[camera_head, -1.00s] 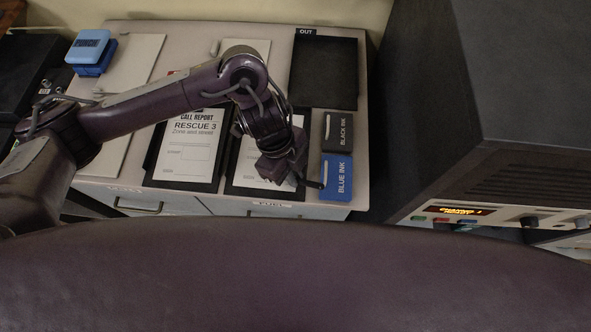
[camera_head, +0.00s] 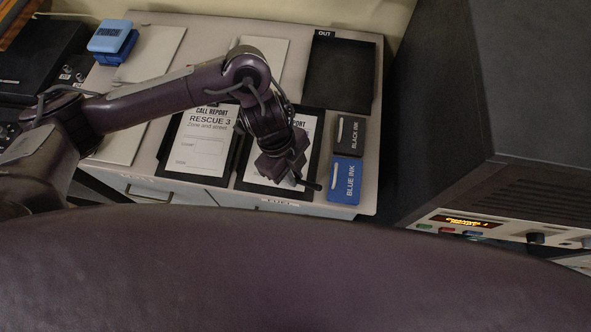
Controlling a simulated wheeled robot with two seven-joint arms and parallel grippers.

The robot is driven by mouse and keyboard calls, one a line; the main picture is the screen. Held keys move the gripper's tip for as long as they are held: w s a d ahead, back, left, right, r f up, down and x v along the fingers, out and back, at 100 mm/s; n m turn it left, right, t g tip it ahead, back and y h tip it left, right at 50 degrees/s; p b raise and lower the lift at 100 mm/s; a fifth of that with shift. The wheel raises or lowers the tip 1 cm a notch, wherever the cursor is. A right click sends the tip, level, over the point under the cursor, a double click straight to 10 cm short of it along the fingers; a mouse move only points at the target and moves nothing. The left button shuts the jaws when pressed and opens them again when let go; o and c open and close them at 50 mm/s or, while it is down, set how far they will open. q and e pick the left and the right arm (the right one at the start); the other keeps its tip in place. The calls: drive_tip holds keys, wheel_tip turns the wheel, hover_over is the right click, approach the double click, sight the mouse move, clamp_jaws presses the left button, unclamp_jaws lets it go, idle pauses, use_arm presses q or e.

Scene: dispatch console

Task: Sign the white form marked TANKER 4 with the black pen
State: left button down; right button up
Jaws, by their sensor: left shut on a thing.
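My left gripper (camera_head: 290,176) is over the right-hand clipboard (camera_head: 252,187), shut on a thin dark stick, the black pen (camera_head: 312,186). The pen points right, its end beside the blue ink box. I cannot tell whether it touches anything. The white form (camera_head: 258,178) on that clipboard is largely hidden by my gripper and wrist. Only the end of its heading, "PORT", shows; its name line is covered, so TANKER 4 cannot be read. Another white form (camera_head: 203,150), marked CALL REPORT RESCUE 3, lies on the clipboard to its left. My right gripper is out of view.
A black OUT tray (camera_head: 340,75) is at the back right, looking empty. A black ink box (camera_head: 349,134) and a blue ink box (camera_head: 345,180) stand right of the clipboards. A blue punch (camera_head: 112,40) is at the back left. A large dark cabinet (camera_head: 480,110) rises on the right.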

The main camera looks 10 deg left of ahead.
use_arm(q)
wheel_tip(320, 180, up, 7)
drive_tip(key=p, duration=0.7)
drive_tip(key=shift+r, duration=0.1)
idle(0.5)
drive_tip(key=shift+d, duration=0.15)
